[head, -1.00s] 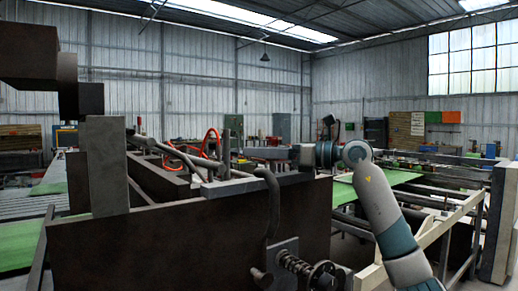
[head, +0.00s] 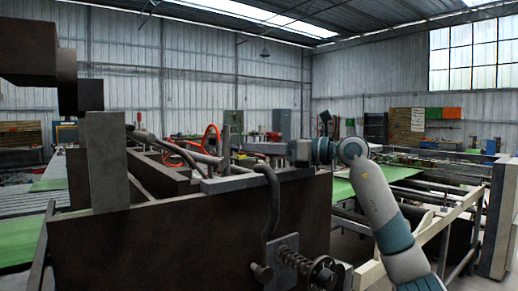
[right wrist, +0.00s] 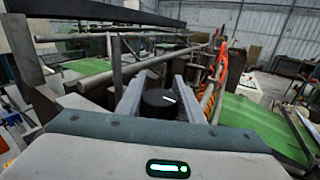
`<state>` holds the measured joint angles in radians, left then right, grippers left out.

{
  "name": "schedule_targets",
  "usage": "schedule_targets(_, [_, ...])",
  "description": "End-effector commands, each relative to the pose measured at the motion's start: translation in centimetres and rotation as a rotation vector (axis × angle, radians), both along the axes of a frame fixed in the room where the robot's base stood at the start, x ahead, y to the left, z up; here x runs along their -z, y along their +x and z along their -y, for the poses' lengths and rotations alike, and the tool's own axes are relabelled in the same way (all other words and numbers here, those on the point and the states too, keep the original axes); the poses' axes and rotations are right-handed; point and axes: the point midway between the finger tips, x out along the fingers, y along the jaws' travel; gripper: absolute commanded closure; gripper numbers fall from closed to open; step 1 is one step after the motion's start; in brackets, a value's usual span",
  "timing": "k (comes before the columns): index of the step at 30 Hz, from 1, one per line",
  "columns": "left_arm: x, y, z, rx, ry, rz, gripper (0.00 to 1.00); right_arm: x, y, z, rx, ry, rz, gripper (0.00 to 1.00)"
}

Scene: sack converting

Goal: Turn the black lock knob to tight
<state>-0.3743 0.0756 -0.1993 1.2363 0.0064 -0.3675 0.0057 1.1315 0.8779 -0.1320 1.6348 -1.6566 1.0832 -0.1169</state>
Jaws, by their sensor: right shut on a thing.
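The black lock knob (right wrist: 158,103) shows in the right wrist view as a round dark disc with a short white mark near its right side. My right gripper (right wrist: 160,97) has its two grey fingers on either side of the knob and is shut on it. In the head view my right gripper (head: 265,149) reaches in from the right, above the dark machine's top edge. I cannot make out the knob there. My left gripper is not in view.
A large dark machine frame (head: 190,235) fills the middle front. An upright grey post (head: 107,160) stands at its left. A bent rod (head: 273,200) and a spring (head: 295,259) sit on its front. Red hoses (head: 210,138) lie behind. Green sheets (head: 20,240) lie at the sides.

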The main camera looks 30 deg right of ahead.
Motion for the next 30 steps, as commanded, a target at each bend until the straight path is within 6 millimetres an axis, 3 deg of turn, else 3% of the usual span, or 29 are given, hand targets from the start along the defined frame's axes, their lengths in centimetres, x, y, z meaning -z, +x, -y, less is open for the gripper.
schedule_targets(14, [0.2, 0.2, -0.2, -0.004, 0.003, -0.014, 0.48, 0.1, 0.4, 0.8, 0.261, -0.002, 0.001, 0.89])
schedule_targets(30, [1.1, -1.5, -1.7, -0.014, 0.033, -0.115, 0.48, 0.1, 0.6, 1.7, 0.509, 0.001, -0.001, 0.89])
